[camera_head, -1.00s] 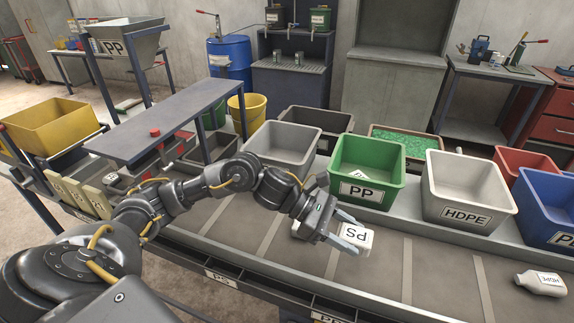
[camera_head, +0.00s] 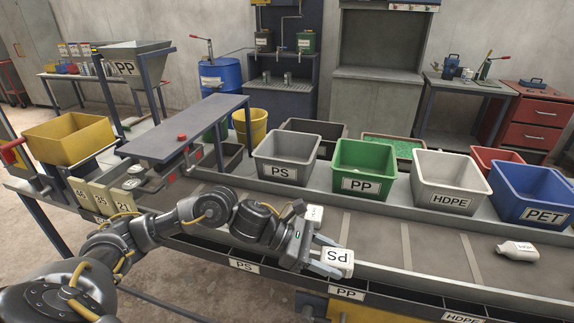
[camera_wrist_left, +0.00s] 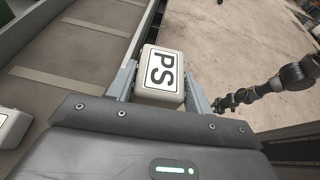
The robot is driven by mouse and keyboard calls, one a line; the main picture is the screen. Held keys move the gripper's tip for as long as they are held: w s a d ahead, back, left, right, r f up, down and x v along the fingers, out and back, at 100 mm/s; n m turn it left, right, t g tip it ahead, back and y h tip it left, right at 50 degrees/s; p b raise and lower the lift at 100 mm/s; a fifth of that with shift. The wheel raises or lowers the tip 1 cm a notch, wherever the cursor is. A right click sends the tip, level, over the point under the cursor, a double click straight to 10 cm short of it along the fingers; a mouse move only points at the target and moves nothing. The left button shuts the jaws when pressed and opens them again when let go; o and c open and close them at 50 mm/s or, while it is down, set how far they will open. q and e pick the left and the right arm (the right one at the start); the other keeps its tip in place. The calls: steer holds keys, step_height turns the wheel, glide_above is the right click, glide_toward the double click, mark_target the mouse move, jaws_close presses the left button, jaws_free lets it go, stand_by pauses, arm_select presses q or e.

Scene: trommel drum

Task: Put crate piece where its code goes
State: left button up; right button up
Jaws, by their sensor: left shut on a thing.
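The crate piece (camera_head: 338,258) is a small off-white block with a black PS code on its face. My left gripper (camera_head: 328,256) is shut on it and holds it over the belt's front edge. The left wrist view shows the piece (camera_wrist_left: 160,75) between the two fingers (camera_wrist_left: 162,82). A grey bin (camera_head: 287,158) marked PS stands behind the belt. A front slot label (camera_head: 244,266) also reads PS, to the left of the gripper. My right gripper is not in the head view; an arm shows at the right of the wrist view, its jaws unclear.
A white bottle (camera_head: 517,251) lies on the belt (camera_head: 400,240). Another pale piece (camera_head: 314,216) lies behind the gripper.

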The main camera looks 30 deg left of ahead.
arm_select(q)
steer(key=shift+a+f+n+t, duration=0.3)
steer(key=shift+a+f+n, duration=0.05)
steer(key=shift+f+n, duration=0.1)
steer(key=s+a+f+n+t+y, duration=0.3)
steer(key=a+f+n+t+y, duration=0.2)
steer(key=a+n+t+y, duration=0.1)
steer(key=shift+s+a+n+t, duration=0.25)
steer(key=shift+n+t, duration=0.15)
steer(key=shift+n, duration=0.45)
steer(key=shift+a+f, duration=0.1)
steer(key=shift+f, duration=0.1)
steer(key=shift+s+a, duration=0.1)
